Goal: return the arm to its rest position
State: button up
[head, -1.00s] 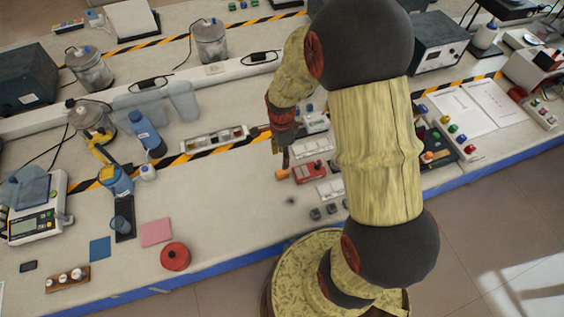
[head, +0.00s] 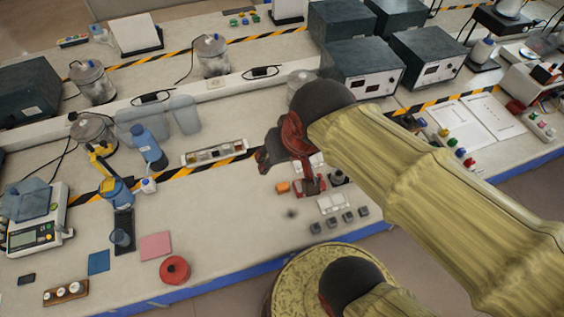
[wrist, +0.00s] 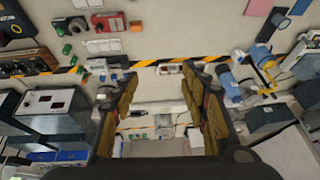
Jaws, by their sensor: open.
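My arm reaches across the right side of the head view, bent, with its dark and red wrist over the middle of the bench. My gripper (head: 264,158) is small there and mostly hidden by the wrist. In the wrist view my gripper (wrist: 165,90) has its two fingers wide apart with nothing held between them. The bench top (head: 230,235) lies below, and the gripper appears to be above it, touching nothing that I can see.
A red device (head: 310,187), an orange block (head: 282,187) and several dark cubes (head: 338,222) lie under the wrist. A blue bottle (head: 150,152) and a red round container (head: 174,270) stand to the left. Dark power units (head: 362,65) stand behind the arm. The front middle is fairly clear.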

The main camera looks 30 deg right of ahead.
jog(key=shift+s+a+r+n+t, duration=0.15)
jog(key=shift+s+r+n, duration=0.15)
jog(key=shift+s+n, duration=0.25)
jog(key=shift+s+a+r+n+t, duration=0.15)
jog(key=shift+s+r+n, duration=0.15)
jog(key=shift+s+n, duration=0.25)
notch_tip(320, 180, down, 2)
jog(key=shift+f+b, duration=0.1)
jog(key=shift+b, duration=0.95)
jog(key=shift+o, duration=0.2)
